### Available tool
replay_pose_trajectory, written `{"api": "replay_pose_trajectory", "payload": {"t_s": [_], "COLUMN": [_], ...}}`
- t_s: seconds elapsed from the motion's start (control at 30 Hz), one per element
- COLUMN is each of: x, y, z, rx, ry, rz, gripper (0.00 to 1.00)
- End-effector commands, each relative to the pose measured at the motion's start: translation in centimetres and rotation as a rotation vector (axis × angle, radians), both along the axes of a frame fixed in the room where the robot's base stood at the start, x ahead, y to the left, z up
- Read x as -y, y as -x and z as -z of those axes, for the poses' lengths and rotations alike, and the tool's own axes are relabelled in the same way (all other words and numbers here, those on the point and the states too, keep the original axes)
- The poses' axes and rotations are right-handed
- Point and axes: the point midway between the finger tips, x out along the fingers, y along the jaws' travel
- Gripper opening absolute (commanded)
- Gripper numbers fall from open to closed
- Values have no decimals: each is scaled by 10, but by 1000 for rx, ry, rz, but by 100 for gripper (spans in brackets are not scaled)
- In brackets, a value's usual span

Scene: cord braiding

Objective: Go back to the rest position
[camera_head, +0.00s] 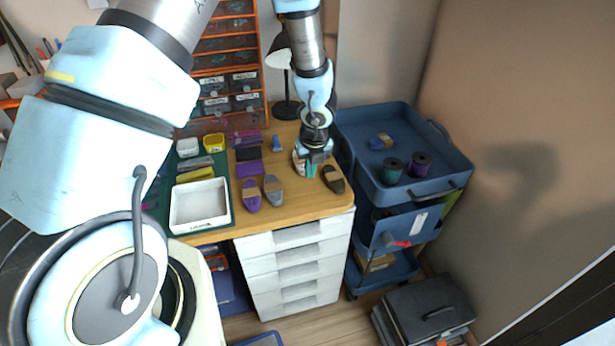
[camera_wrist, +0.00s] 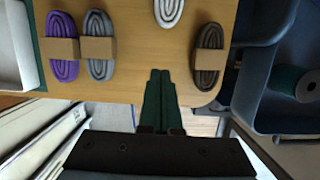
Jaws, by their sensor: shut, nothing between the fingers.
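My gripper (camera_head: 311,170) is over the right part of the wooden desk, with its fingers pointing down. In the wrist view my gripper (camera_wrist: 159,78) has its two dark green fingers together, with nothing between them. On the desk lie banded cord bundles: a purple one (camera_head: 250,196), a grey one (camera_head: 272,191) and a dark brown one (camera_head: 334,180). A pale bundle (camera_head: 299,163) is partly hidden by my gripper; it also shows cut off at the top of the wrist view (camera_wrist: 168,9). The fingers appear between the grey and brown bundles in the wrist view.
A white tray (camera_head: 199,215) stands on a green mat at the desk's left. A blue trolley (camera_head: 440,180) with spools stands close to the right. An orange drawer rack and a dark lamp (camera_head: 279,55) stand behind. White drawers (camera_head: 297,262) are below the desk.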

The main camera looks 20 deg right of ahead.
Motion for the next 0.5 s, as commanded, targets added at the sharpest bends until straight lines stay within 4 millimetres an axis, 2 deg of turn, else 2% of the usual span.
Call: {"api": "replay_pose_trajectory", "payload": {"t_s": [0.03,0.2,0.5], "x": [-1,-1,-4], "y": [2,8,8], "z": [-11,-32,-42], "rx": [1,0,0], "ry": [3,1,2], "rz": [-2,-2,-21], "gripper": [0,0,0]}}
